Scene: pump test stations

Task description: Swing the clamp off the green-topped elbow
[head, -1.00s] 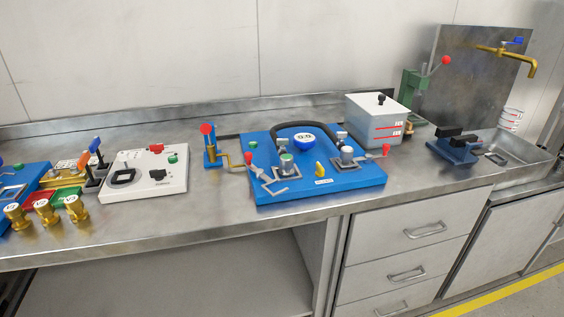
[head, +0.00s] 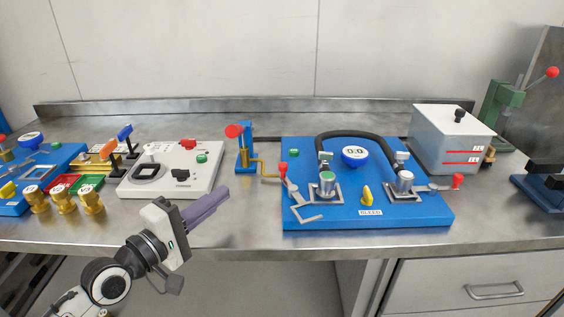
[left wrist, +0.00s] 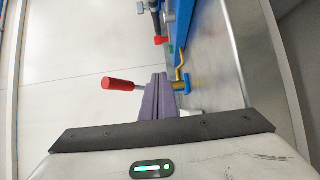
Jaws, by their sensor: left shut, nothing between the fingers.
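The green-topped elbow (head: 327,184) stands at the left of the blue board (head: 350,222). Its grey clamp (head: 298,198) sits at its left side, with a red-tipped handle (head: 283,168) standing up. Whether the clamp touches the elbow is too small to tell. A second elbow (head: 403,182) stands at the right of the board, with a red-tipped clamp handle (head: 458,180) beside it. My left gripper (head: 224,192) has purple fingers and is shut and empty, in front of the white box and left of the board. It also shows in the left wrist view (left wrist: 158,84). My right gripper is out of view.
A blue hand pump (head: 245,155) with a red knob and brass pipe stands left of the board. A white control box (head: 165,180), brass weights (head: 63,200) and a grey tank (head: 450,140) stand nearby. A black hose (head: 350,136) arches over the board. Bare bench lies before the pump.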

